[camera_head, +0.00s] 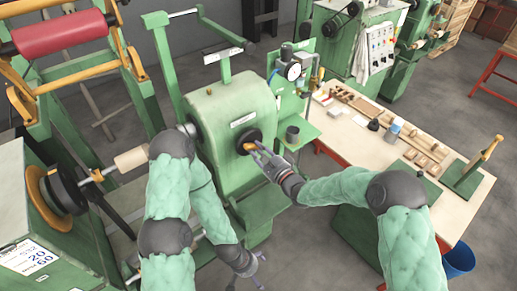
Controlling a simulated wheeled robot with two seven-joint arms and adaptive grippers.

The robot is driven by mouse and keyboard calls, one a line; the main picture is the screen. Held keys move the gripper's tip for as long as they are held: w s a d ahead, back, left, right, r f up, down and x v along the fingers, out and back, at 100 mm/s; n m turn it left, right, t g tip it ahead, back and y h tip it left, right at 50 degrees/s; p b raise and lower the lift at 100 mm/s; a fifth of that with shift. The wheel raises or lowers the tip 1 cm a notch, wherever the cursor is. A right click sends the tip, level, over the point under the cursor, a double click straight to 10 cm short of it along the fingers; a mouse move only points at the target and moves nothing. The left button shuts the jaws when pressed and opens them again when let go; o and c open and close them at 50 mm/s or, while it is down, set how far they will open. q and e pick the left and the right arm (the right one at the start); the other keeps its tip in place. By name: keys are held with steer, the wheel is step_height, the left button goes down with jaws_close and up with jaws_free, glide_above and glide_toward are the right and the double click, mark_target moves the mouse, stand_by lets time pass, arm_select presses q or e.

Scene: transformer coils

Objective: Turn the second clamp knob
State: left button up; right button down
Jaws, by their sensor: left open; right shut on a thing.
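A small orange knob (247,147) sits at the black round hub (249,138) on the face of the green machine housing (212,113). I take it for a clamp knob; whether it is the second one I cannot tell. My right gripper (258,150) reaches in from the right and is shut on the orange knob, its fingers hiding part of it. My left gripper (250,279) hangs low in front of the machine, pointing down, open and apart from the knob.
A workbench (455,203) with wooden pieces and small jars stands at right. A pressure gauge (293,71) is mounted behind the housing. A winding shaft with a wooden roller (131,158) runs at left. A blue bin (459,261) stands on the floor.

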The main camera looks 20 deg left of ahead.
steer(key=shift+s+a+f+m+p, duration=0.15)
steer(key=shift+m+p, duration=0.4)
steer(key=shift+m, duration=1.55)
steer(key=shift+s+a+m+p, duration=0.15)
steer(key=shift+m+p, duration=0.4)
steer(key=shift+m, duration=1.55)
steer(key=shift+d, duration=0.1)
steer(key=c, duration=1)
jaws_free()
